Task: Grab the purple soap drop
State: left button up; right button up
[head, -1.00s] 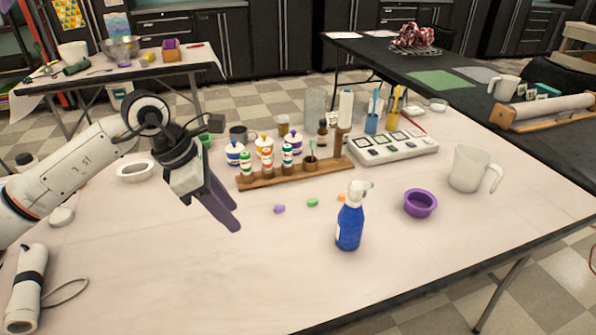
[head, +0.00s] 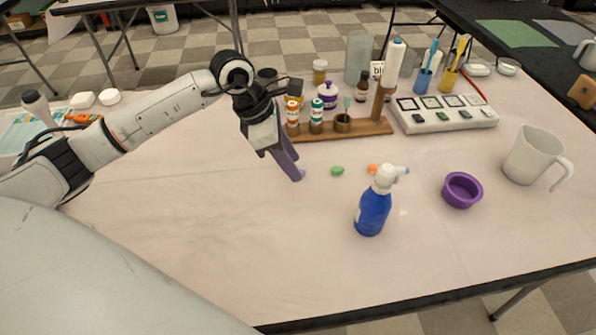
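The purple soap drop (head: 302,174) is a small light purple spot on the white table, right at the fingertips of my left gripper and partly hidden by them. My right gripper is not in view.
A blue spray bottle (head: 373,205) stands to the right, in front of the orange drop. A purple bowl (head: 462,191) and a white pitcher (head: 533,157) are farther right. A wooden rack (head: 350,133) with bottles is behind. The table's front left is clear.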

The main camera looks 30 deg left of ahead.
pick_arm(q)
jog(key=shift+x, duration=1)
jog(key=shift+w, duration=0.1)
jog(key=shift+c, duration=0.2)
jog(key=shift+r, duration=0.1)
grip_shut()
